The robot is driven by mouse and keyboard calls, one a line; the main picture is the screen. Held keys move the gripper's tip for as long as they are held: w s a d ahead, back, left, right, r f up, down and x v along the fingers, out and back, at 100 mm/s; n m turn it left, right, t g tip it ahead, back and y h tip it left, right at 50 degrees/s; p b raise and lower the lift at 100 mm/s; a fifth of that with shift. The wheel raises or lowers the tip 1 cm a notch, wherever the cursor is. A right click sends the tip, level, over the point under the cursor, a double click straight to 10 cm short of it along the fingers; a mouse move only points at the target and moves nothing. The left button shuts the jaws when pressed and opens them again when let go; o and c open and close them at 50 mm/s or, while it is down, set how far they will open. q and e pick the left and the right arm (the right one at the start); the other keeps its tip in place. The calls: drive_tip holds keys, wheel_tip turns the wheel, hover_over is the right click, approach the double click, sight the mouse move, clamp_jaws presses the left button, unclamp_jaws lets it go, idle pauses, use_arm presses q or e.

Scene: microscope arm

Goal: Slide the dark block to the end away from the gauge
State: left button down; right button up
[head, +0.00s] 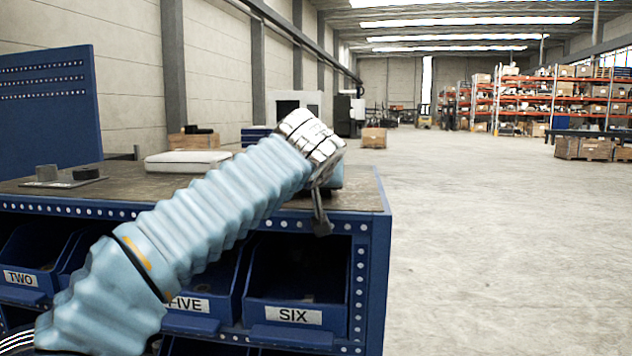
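My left gripper (321,215) hangs in front of the workbench's front edge, at the end of my sleeved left arm. Its dark fingers point down, seen edge-on, so I cannot tell whether they are open or shut. At the far left of the bench top, a flat dark plate (62,184) carries a small grey block (47,173) and a low dark piece (86,174) to its right. I cannot tell whether either is the dark block. I cannot make out a gauge. My arm hides part of the bench top. My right gripper is not in view.
The blue workbench (376,225) has open bins below, including one labelled SIX (293,315). A pale flat case (186,161) lies at the back of the bench top. A blue item (337,176) is partly hidden behind my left wrist. Open floor lies to the right.

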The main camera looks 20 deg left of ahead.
use_arm(q)
drive_tip(key=shift+d, duration=0.25)
drive_tip(key=shift+c, duration=0.2)
unclamp_jaws()
drive_tip(key=b+v, duration=0.2)
drive_tip(key=v, duration=1.1)
drive_tip(key=shift+s+r, duration=0.25)
